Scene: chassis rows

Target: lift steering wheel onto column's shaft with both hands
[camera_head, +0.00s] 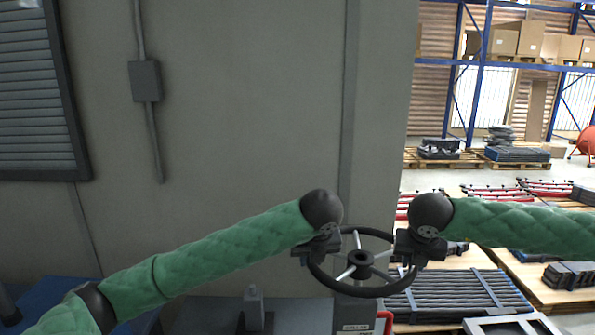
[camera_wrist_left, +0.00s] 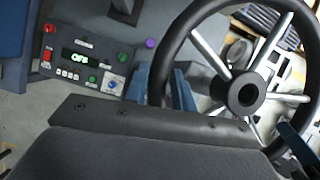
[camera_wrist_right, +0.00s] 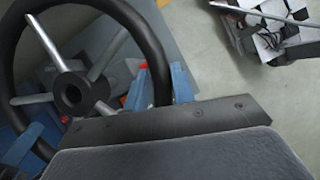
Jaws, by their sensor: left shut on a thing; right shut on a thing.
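The steering wheel (camera_head: 361,258) is black with light metal spokes and a round dark hub, and it lies roughly flat and tilted in the head view. My left gripper (camera_head: 316,252) is shut on its left rim and my right gripper (camera_head: 408,256) is shut on its right rim. In the left wrist view the rim passes between the blue fingers (camera_wrist_left: 168,88), with the hub (camera_wrist_left: 243,94) to the right. In the right wrist view the rim is between the blue fingers (camera_wrist_right: 160,88), with the hub (camera_wrist_right: 72,92) to the left. I cannot make out the column's shaft.
A grey upright piece (camera_head: 254,307) stands on a grey surface left of the wheel. A control panel (camera_wrist_left: 92,66) with a lit display shows in the left wrist view. A grey wall (camera_head: 240,120) is behind. Pallets (camera_head: 458,296) with dark parts lie beyond the wheel.

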